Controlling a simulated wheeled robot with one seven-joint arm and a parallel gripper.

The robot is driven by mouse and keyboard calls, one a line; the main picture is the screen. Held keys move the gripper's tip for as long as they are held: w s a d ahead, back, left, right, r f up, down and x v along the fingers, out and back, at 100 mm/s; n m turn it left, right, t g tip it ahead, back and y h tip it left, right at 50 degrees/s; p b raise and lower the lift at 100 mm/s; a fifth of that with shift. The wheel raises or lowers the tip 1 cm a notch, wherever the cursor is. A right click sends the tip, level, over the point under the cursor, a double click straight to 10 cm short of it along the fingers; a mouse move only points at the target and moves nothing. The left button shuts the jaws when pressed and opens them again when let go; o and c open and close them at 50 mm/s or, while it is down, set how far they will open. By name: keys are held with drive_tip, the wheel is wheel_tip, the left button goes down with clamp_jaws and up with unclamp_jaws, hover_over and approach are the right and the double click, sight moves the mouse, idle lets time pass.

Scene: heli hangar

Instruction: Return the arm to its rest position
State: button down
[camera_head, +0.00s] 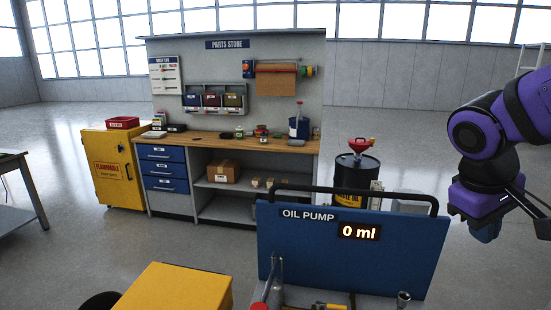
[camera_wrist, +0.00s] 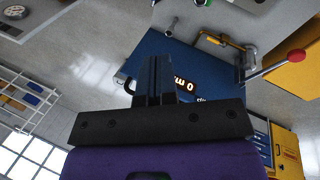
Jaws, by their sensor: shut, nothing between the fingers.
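My purple arm (camera_head: 492,140) is raised at the right edge of the head view, beside and above the blue oil pump panel. In the wrist view my gripper (camera_wrist: 155,64) has its dark fingers together with nothing between them. The blue oil pump panel (camera_head: 350,262) reads "0 ml" in the head view. It also shows upside down beyond the fingers in the wrist view (camera_wrist: 150,52). My gripper looks clear of the panel, though the exact gap cannot be told.
A black oil drum (camera_head: 356,178) with a red funnel (camera_head: 361,145) stands behind the panel. A yellow box (camera_head: 180,290) is at front left. The parts store bench (camera_head: 245,144) and yellow flammables cabinet (camera_head: 112,170) stand farther back. Open floor lies between.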

drive_tip(key=s+a+r+m+t+y, duration=0.2)
drive_tip(key=s+a+r+t+y, duration=0.1)
drive_tip(key=s+r, duration=0.3)
drive_tip(key=shift+s+m+t+y, duration=0.3)
drive_tip(key=shift+s+t+y, duration=0.15)
drive_tip(key=shift+t, duration=0.35)
drive_tip(key=shift+f, duration=0.1)
idle(0.3)
